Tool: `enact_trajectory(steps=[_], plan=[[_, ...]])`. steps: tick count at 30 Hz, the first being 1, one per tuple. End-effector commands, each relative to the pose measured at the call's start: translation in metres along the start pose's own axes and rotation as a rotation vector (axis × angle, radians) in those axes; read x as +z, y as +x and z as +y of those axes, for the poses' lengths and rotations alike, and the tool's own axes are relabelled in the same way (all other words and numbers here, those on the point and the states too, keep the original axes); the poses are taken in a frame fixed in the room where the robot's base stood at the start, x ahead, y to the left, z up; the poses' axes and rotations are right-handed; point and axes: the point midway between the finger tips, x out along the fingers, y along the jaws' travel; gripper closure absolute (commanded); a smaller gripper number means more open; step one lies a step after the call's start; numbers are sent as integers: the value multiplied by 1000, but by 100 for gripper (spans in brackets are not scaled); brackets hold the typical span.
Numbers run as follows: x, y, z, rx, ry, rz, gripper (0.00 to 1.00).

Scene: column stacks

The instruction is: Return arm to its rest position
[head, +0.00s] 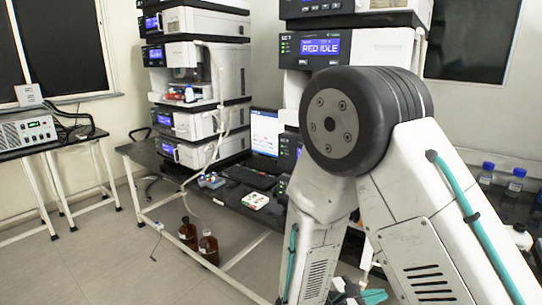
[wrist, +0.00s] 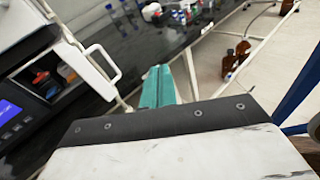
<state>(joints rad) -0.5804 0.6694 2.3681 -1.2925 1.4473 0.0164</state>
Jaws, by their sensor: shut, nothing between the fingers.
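My arm is folded in front of the head camera, with its dark round joint in the middle of the view. My gripper (head: 372,296) shows only in part at the bottom edge of the head view, below the bench edge. In the wrist view my gripper's teal fingers (wrist: 157,88) are together with nothing between them. They are over the area near the dark bench's edge, touching nothing that I can see. Part of the gripper is hidden behind my arm in the head view.
Two instrument stacks, a left one (head: 199,124) and a right one (head: 352,48), stand on the dark bench (head: 232,193). A laptop (head: 264,132) sits between them. Brown bottles (head: 208,247) stand on the floor. Blue-capped bottles (head: 515,184) are at right.

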Motion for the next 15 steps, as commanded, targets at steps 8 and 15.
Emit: enact_trajectory(steps=[8, 15], plan=[[68, 0, -66, -452, 307, 161, 100], [110, -24, -113, -815, 613, 357, 100]])
